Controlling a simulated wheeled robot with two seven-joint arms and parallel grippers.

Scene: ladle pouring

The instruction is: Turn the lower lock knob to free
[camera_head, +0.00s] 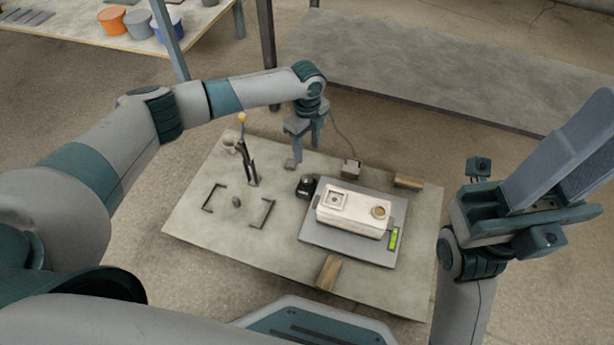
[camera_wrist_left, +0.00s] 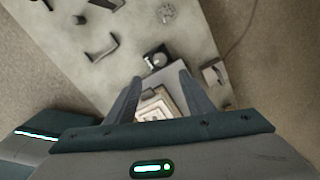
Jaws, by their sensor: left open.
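A small black unit with a round knob-like top (camera_head: 306,187) stands at the left edge of a grey plate (camera_head: 312,235). It also shows in the left wrist view (camera_wrist_left: 156,58), just beyond my fingertips. I cannot tell whether it is the lower lock knob, nor read any setting. A white box (camera_head: 352,212) with a square recess and a round tan fitting lies on the plate. My left gripper (camera_head: 308,150) is open and empty, pointing down above the board behind the black unit. My right gripper (camera_head: 580,135) is raised at the right; its jaw gap is unclear.
A dark upright stand with a yellow ball (camera_head: 243,118) rises left of my left gripper. Black corner brackets (camera_head: 262,214) lie on the board. Wooden blocks (camera_head: 328,272) and a small cabled box (camera_head: 351,167) surround the plate. A green level (camera_head: 393,238) sits at its right.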

